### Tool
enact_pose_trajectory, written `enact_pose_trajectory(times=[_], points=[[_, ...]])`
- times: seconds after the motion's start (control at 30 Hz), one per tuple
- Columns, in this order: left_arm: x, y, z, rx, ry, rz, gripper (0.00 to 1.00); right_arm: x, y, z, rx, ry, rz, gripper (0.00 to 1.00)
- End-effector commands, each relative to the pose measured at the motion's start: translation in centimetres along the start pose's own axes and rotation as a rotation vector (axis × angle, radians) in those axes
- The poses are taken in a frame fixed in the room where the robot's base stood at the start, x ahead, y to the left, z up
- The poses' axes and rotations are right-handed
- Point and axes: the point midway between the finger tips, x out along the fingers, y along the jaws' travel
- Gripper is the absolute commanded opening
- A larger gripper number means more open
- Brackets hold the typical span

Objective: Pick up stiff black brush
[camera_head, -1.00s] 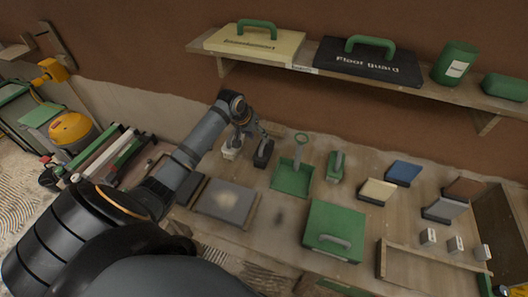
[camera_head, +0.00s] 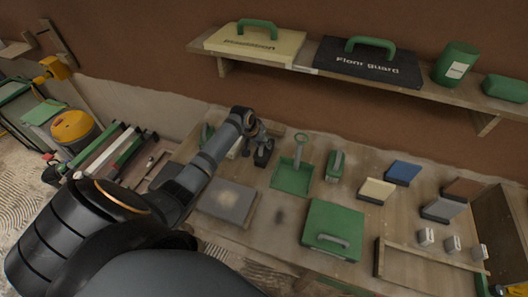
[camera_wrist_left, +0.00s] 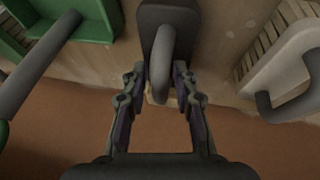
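The stiff black brush (camera_head: 263,154) lies on the wooden bench, just left of the green dustpan. My left gripper (camera_head: 254,136) is over it and partly hides it. In the left wrist view the brush's dark block and its rounded handle (camera_wrist_left: 160,62) are at top centre. The left gripper's two fingers (camera_wrist_left: 160,80) are apart, one on each side of the handle, with small gaps showing. I cannot tell how deep the handle sits between them. My right gripper is in neither view.
The green dustpan (camera_head: 292,176) is close on the right, and a pale handled tool (camera_wrist_left: 286,72) is close on the other side. A green brush (camera_head: 336,165) and a green case (camera_head: 333,229) stand further right. A shelf (camera_head: 330,76) runs above along the wall.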

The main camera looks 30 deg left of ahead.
Motion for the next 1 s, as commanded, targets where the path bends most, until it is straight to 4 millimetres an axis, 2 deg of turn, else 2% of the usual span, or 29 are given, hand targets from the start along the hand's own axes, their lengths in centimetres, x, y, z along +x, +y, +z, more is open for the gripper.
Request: enact_pose_trajectory(times=[0.03, 0.17, 0.77, 0.93, 1.0], points=[[0.0, 0.0, 0.0, 0.000, 0.000, 0.000, 0.17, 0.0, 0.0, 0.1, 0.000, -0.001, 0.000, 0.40], [0.0, 0.0, 0.0, 0.000, 0.000, 0.000, 0.00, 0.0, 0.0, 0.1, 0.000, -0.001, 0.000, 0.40], [-0.3, 0.0, -0.2, 0.000, 0.002, 0.000, 0.00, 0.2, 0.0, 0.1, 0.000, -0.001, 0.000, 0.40], [-2.0, 0.4, -1.0, 0.002, 0.006, 0.000, 0.00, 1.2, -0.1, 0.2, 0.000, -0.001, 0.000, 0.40], [-3.8, 0.5, -0.9, 0.004, 0.006, -0.003, 0.00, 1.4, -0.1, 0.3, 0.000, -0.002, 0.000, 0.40]])
